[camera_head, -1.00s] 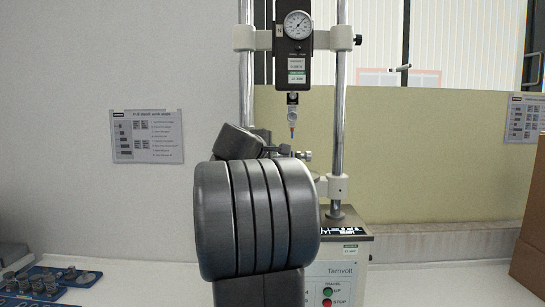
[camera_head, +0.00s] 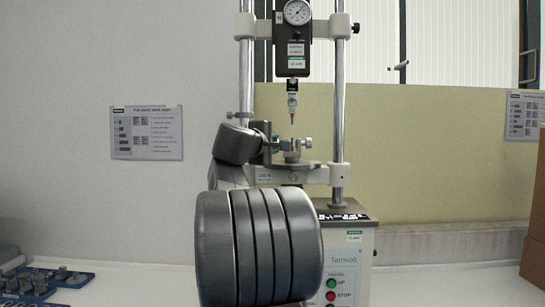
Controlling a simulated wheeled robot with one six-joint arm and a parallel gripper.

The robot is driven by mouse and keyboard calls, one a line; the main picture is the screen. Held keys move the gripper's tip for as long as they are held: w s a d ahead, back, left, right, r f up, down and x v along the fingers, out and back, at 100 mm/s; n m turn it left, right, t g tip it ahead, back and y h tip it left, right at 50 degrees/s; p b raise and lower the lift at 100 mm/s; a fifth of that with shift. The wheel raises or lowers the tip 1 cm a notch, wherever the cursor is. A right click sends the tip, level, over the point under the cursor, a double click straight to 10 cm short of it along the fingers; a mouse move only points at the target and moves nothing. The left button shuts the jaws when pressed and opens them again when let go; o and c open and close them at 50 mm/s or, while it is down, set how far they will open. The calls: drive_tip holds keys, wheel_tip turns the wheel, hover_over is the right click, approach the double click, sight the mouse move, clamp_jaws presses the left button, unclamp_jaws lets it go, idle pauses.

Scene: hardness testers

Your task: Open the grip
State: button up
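The pull tester's lower grip (camera_head: 292,150) is a small metal clamp with a side screw, on the lower crossbar between the two posts. Its jaw opening is too small to make out. A thin upper fitting (camera_head: 292,108) hangs above it from the gauge head, with a gap between. My gripper (camera_head: 270,143) is at the left side of the grip, seen from behind and mostly hidden by my dark wrist. I cannot tell whether it touches the grip, nor see its fingertips clearly.
The tester's base (camera_head: 346,250) has a green UP and a red STOP button. A round dial gauge (camera_head: 298,12) is on top. Blue trays (camera_head: 50,285) with small parts lie at left. A cardboard box (camera_head: 533,245) stands at right.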

drive_tip(key=shift+f+m+t+b, duration=0.35)
drive_tip(key=shift+t+b, duration=0.35)
drive_tip(key=shift+b, duration=1.7)
drive_tip(key=shift+r+h+b, duration=0.1)
drive_tip(key=shift+h+b, duration=0.2)
drive_tip(key=shift+b, duration=0.2)
drive_tip(key=o, duration=1)
drive_tip(key=shift+s, duration=0.1)
drive_tip(key=b+v, duration=0.1)
drive_tip(key=v, duration=1.2)
drive_tip(key=shift+s+a, duration=0.1)
drive_tip(key=shift+s, duration=0.2)
